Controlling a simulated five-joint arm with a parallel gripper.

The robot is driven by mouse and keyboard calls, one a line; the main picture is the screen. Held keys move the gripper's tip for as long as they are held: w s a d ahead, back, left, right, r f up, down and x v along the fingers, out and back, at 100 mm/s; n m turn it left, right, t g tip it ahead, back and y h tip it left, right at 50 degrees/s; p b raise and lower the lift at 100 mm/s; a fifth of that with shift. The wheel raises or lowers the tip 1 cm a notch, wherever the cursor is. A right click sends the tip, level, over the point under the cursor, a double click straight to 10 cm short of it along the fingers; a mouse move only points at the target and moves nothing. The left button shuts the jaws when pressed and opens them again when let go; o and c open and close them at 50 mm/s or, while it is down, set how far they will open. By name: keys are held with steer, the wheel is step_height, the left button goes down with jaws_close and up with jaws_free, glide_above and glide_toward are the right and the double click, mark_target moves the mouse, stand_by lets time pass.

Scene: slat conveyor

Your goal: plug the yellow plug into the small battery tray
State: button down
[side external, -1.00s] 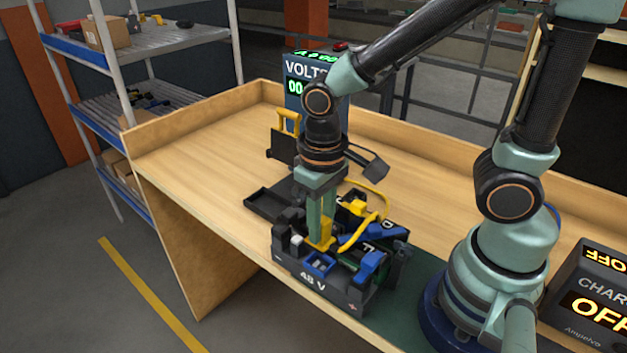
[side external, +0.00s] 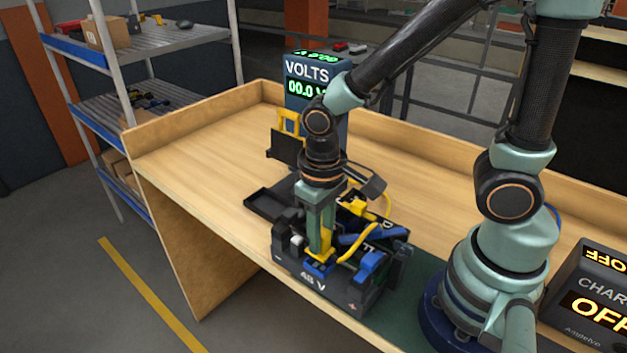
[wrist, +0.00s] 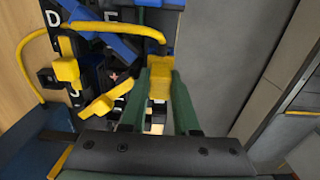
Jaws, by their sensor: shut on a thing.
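My gripper (side external: 321,245) points down and is shut on the yellow plug (side external: 323,255). In the wrist view the plug (wrist: 161,73) sits between the two green fingers. A yellow cable (wrist: 110,27) runs from it in an arc to the left. The black battery tray marked 48 V (side external: 331,287) stands at the bench's front edge. The plug is at the blue socket (side external: 317,268) on the tray's front side. The fingers and plug cover most of that socket, so I cannot tell whether the plug is inside it.
Blue parts (side external: 370,263) and other cable pieces crowd the tray's top. A flat black tray (side external: 262,202) lies behind it to the left. A volts display (side external: 307,87) reading 00.0 stands at the back. A charger showing OFF (side external: 598,306) is at right. The bench's left part is clear.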

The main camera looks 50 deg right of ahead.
steer(key=shift+f, duration=1.1)
steer(key=c, duration=0.6)
jaws_free()
steer(key=shift+r, duration=0.1)
step_height(320, 180, up, 12)
steer(key=shift+f, duration=0.1)
steer(key=shift+d, duration=0.1)
steer(key=w+d+r+t, duration=0.1)
steer(key=d+t, duration=0.1)
steer(key=d, duration=0.1)
steer(key=d+r+t, duration=0.1)
steer(key=d+r, duration=0.1)
steer(key=d, duration=0.1)
steer(key=w+d+r+t, duration=0.1)
steer(key=d+r+t, duration=0.1)
steer(key=d, duration=0.1)
steer(key=shift+w+t, duration=0.3)
